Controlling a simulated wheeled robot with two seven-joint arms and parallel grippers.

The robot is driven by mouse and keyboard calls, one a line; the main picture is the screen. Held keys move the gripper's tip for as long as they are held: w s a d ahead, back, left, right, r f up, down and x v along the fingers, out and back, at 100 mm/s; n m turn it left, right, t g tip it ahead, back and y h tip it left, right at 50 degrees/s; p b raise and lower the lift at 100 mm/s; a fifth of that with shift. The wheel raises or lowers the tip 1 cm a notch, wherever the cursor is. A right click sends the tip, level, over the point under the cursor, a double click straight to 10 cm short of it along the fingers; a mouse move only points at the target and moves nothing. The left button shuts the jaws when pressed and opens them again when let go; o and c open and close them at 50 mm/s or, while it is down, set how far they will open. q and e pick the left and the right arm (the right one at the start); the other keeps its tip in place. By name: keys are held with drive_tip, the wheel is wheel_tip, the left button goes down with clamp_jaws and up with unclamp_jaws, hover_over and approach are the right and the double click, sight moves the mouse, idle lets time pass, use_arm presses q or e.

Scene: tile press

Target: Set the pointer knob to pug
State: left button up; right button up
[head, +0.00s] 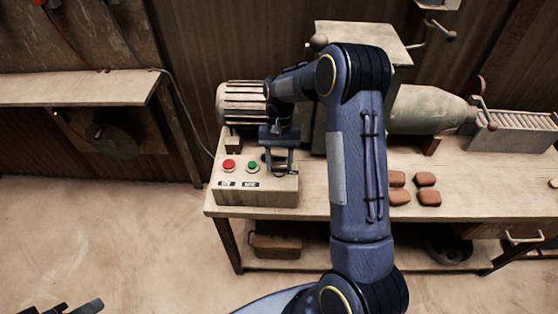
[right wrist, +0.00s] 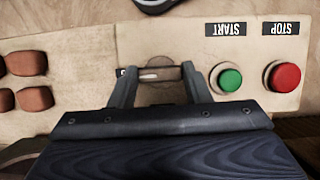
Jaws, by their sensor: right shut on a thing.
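The pointer knob (right wrist: 160,74) sits on the cream control box, beside the green START button (right wrist: 229,79). It has a pale round base and a narrow brownish bar lying across the picture in the right wrist view. My right gripper (right wrist: 160,82) has its two fingers on either side of the bar and is shut on it. In the head view my right gripper (head: 278,162) is over the right part of the control box (head: 257,198) and hides most of the knob. No pug mark is readable. Dark parts of my left gripper (head: 72,307) show at the lower left edge.
The red STOP button (right wrist: 284,76) is beside the green one. A ribbed motor (head: 242,103) stands behind the box. Several reddish clay blocks (head: 428,197) lie on the bench to the right. A shelf (head: 80,88) is at the left; the floor between is clear.

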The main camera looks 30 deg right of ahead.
drive_tip(key=shift+m, duration=0.3)
drive_tip(key=o, duration=1)
drive_tip(key=shift+r, duration=0.1)
drive_tip(key=v, duration=0.7)
drive_tip(key=shift+d+r, duration=0.15)
drive_tip(key=shift+r, duration=0.15)
